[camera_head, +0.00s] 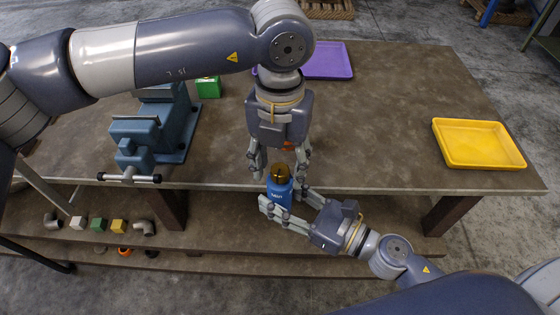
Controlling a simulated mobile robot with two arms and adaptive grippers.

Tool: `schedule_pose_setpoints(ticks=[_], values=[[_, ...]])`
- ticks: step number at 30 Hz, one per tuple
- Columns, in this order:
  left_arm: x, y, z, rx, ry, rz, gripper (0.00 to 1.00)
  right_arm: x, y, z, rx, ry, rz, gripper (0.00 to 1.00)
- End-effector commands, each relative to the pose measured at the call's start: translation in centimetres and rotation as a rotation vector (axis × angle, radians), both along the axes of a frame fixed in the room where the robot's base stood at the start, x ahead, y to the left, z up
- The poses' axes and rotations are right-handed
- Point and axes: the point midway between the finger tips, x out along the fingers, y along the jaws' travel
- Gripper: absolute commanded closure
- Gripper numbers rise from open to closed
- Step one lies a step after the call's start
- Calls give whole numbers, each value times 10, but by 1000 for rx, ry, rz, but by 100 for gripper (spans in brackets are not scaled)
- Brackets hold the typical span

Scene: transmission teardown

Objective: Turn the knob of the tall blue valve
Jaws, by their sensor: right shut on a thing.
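The tall blue valve (280,194) stands upright near the front edge of the table, with a brass-coloured knob (281,172) on top. My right gripper (284,198) reaches in from the lower right and is shut on the blue body, one finger on each side. My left gripper (279,170) points down from above. Its fingers are spread on either side of the knob, with gaps between them and it. The lower end of the valve is partly hidden by the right gripper's fingers.
A blue vise (150,135) stands left on the brown table (400,95), near a green block (208,87). A purple tray (330,60) lies at the back, a yellow tray (478,143) at the right. A small orange-brown thing (288,146) shows behind the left fingers. Pipe elbows and cubes lie on the lower shelf.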

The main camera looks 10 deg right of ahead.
Motion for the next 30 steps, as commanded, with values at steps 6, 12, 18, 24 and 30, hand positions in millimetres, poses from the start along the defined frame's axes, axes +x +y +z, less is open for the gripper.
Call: schedule_pose_setpoints(ticks=[6,12,18,24,30], values=[[0,0,6,0,0,0,52,1,0,3,2,-5,-1,100],[0,-1,36,-1,-2,0,52,1,0,3,2,-5,-1,100],[1,-1,76,-1,-3,1,52,1,0,3,2,-5,-1,100],[1,-1,106,0,-1,1,52,1,0,3,2,-5,-1,100],[1,0,119,1,2,-1,52,1,0,3,2,-5,-1,100]])
